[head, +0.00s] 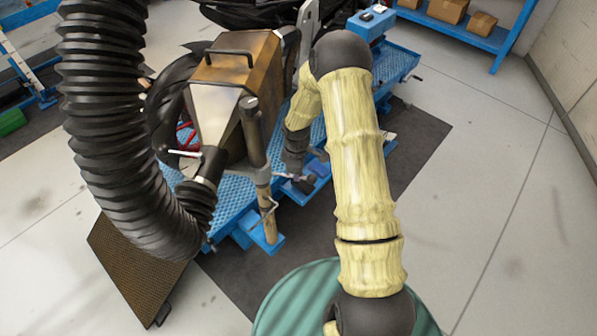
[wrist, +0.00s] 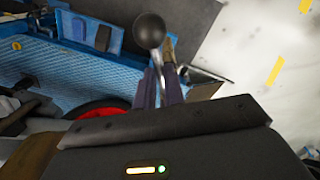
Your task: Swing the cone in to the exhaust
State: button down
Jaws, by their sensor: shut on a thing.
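The extraction cone, a bronze and silver tapered hood (head: 240,68) with a black handle on top, stands over the blue lift at upper left of centre in the head view. Its narrow end meets a thick black corrugated hose (head: 120,130). My gripper (head: 294,166) is low at the right of the cone, beside a worn post (head: 262,190). In the wrist view my gripper (wrist: 163,86) is shut on the stem of a lever with a black ball knob (wrist: 149,31). The knob (head: 308,184) sticks out past the fingers. The exhaust cannot be made out.
A blue lift table (head: 397,62) carries part of a black motorcycle (head: 245,12). A brown grate panel (head: 130,265) lies lower left. A green round top (head: 290,300) is at the bottom. A blue shelf with boxes (head: 470,32) stands at the back. The floor at right is clear.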

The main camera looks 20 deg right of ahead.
jog(key=c, duration=1.5)
grip_release()
jog(key=shift+w, duration=0.15)
jog(key=shift+r, duration=0.1)
notch_tip(320, 180, up, 17)
jog(key=b, duration=0.1)
jog(key=shift+s+r+b, duration=0.15)
jog(key=shift+s+b, duration=0.1)
jog(key=shift+b, duration=0.15)
jog(key=shift+a, duration=0.1)
jog(key=s+a+r+m+t, duration=0.1)
jog(key=s+r+m, duration=0.1)
jog(key=s+m, duration=0.4)
jog(key=s+a+r+m+t, duration=0.1)
jog(key=s+r+m, duration=0.1)
jog(key=s+m, duration=0.5)
jog(key=s, duration=0.6)
jog(key=shift+s, duration=0.25)
